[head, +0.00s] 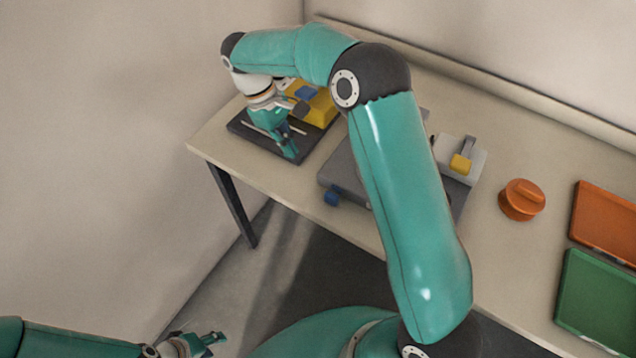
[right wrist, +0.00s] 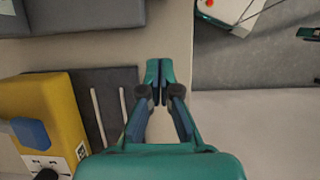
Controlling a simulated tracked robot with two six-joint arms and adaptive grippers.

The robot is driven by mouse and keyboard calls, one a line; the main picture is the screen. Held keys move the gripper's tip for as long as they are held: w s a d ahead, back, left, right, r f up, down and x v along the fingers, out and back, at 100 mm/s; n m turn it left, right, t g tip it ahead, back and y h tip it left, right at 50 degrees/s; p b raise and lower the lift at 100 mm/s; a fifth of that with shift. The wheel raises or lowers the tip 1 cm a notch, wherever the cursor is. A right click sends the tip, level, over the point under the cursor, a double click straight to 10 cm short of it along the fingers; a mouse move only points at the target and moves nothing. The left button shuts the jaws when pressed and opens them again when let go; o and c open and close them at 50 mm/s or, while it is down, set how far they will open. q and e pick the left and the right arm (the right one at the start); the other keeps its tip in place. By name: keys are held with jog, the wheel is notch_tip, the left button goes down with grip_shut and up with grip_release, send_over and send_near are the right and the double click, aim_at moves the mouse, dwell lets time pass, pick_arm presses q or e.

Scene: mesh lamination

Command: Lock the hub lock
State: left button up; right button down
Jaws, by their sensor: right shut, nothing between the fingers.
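No part is marked as the hub lock, so I cannot tell which it is. A yellow block (head: 318,108) with a blue piece (head: 306,92) on top stands on a dark plate (head: 243,125) at the table's left end. The block (right wrist: 50,100) and blue piece (right wrist: 30,133) also show at left in the right wrist view. My right gripper (head: 291,153) is shut and empty, above the plate's front edge in the head view. In the right wrist view its fingertips (right wrist: 159,72) meet beside the plate. My left gripper (head: 214,343) is low at bottom left, away from the table; its fingers look apart.
A grey machine (head: 343,168) with a blue knob (head: 332,198) is partly hidden behind my right arm. Right of it are a pale fixture (head: 477,160) with a yellow block (head: 460,164), an orange round part (head: 521,199), an orange tray (head: 605,215) and a green tray (head: 597,298).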

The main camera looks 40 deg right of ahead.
jog(key=p, duration=0.1)
send_near(318, 194)
jog(key=f, duration=0.4)
jog(key=shift+w+f, duration=0.25)
jog(key=shift+w, duration=0.05)
jog(key=s, duration=0.1)
jog(key=p, duration=0.1)
jog(key=s+d, duration=0.1)
jog(key=shift+s+f, duration=0.35)
pick_arm(q)
jog(key=shift+r+p, duration=0.35)
jog(key=shift+r, duration=0.95)
pick_arm(e)
jog(key=shift+s+d+f, duration=0.15)
jog(key=shift+s+d, duration=0.1)
jog(key=shift+s, duration=0.35)
pick_arm(q)
jog(key=shift+f, duration=0.1)
